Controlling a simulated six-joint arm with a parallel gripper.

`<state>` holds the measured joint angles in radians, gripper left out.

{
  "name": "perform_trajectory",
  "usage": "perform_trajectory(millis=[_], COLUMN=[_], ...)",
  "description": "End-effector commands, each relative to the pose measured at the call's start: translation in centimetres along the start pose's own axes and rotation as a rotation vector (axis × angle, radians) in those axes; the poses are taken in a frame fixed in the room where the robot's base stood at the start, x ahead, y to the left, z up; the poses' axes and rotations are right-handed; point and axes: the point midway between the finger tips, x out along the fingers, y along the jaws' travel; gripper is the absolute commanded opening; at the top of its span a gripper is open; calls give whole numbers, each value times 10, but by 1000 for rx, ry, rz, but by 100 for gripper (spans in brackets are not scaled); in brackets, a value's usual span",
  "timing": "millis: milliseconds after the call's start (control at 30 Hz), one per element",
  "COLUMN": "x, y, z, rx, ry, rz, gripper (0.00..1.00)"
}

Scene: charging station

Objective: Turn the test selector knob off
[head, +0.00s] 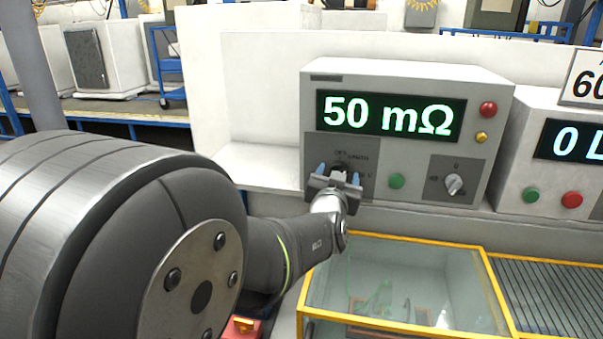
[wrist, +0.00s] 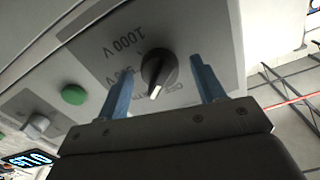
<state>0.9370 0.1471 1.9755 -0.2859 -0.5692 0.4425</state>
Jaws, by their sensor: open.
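The test selector knob (wrist: 158,68) is a dark round knob with a white pointer line on a grey panel of the tester (head: 405,75). In the wrist view its pointer aims down and slightly left; the printed labels appear rotated, with "1000 V" at upper left and others partly covered. My gripper (head: 338,173) is open at the panel, one blue finger on each side of the knob in the wrist view, with gaps to both. In the head view my gripper mostly hides the knob. The tester's display (head: 390,115) reads 50 mΩ.
A green button (head: 397,181) and a second selector knob (head: 454,184) are right of my gripper. Red (head: 488,109) and amber (head: 481,138) lamps are on the tester. Another instrument (head: 560,150) stands at right. A yellow-framed clear case (head: 400,285) lies below.

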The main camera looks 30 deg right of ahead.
Motion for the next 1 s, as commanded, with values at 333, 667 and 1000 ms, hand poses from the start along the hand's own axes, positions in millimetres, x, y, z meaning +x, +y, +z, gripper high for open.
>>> perform_trajectory(millis=[333, 667, 1000], x=[0, 0, 0], y=[0, 0, 0], z=[0, 0, -1], rx=[-1, -80, -346], ry=[0, 1, 2], rz=[0, 0, 1], gripper=[18, 18, 18])
